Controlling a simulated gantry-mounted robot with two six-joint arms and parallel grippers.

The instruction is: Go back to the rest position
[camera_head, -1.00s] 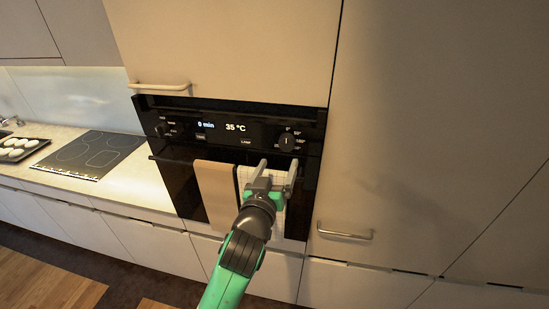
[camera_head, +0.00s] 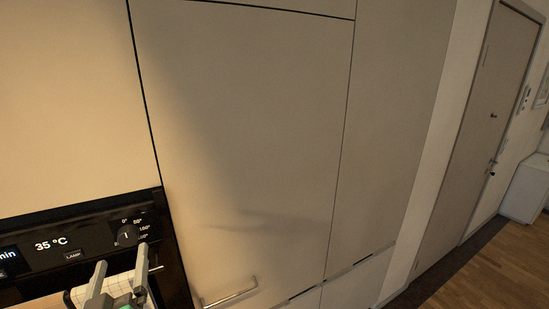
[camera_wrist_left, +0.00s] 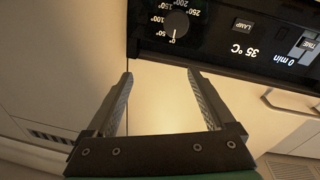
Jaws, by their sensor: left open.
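My left gripper (camera_head: 121,260) shows at the lower left of the head view, in front of the black oven (camera_head: 85,240) and just below its temperature knob (camera_head: 127,235). Its two grey fingers are apart with nothing between them. In the left wrist view the open fingers (camera_wrist_left: 160,76) point toward the oven panel (camera_wrist_left: 215,30), which appears upside down. The panel display reads 35 °C. Most of my left arm is cut off by the lower edge of the head view. My right gripper is not in view.
A tall beige cabinet (camera_head: 250,120) with a bar handle (camera_head: 230,298) stands right of the oven. Farther right are a door (camera_head: 480,130), a white box-like unit (camera_head: 525,190) and open wooden floor (camera_head: 480,270). The cabinet fronts in view appear closed.

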